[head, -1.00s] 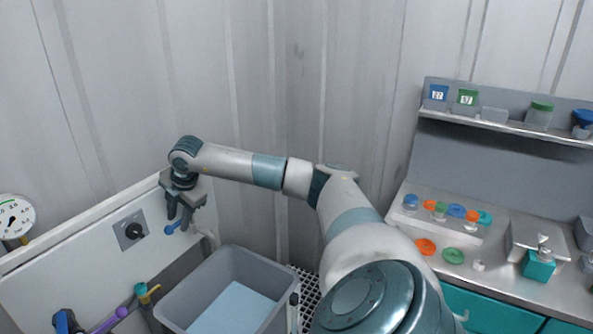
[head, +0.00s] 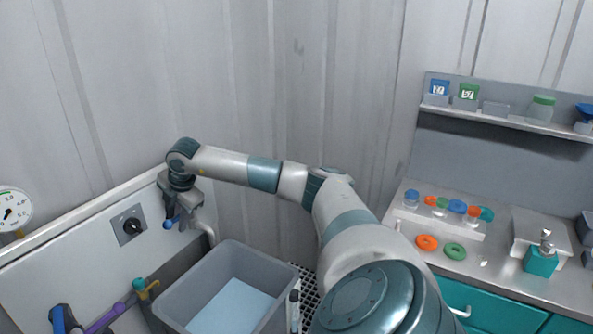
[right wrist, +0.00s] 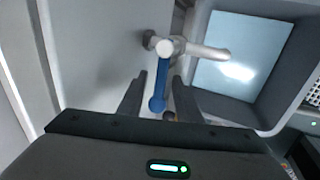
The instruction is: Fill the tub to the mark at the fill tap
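The grey tub (head: 268,262) stands below the wall panel, with a pale blue surface inside that also shows in the right wrist view (right wrist: 225,40). I cannot make out a fill mark. The fill tap has a pale spout (right wrist: 208,52) reaching over the tub's edge and a blue lever (right wrist: 160,85); the lever also shows in the head view (head: 168,224). My right gripper (right wrist: 160,76) is open, its fingers on either side of the lever with gaps visible. Whether water is running cannot be told. My left gripper is out of view.
A gauge (head: 12,211) and a black knob (head: 132,227) are on the panel. A purple-handled fitting (head: 108,320) is at lower left.

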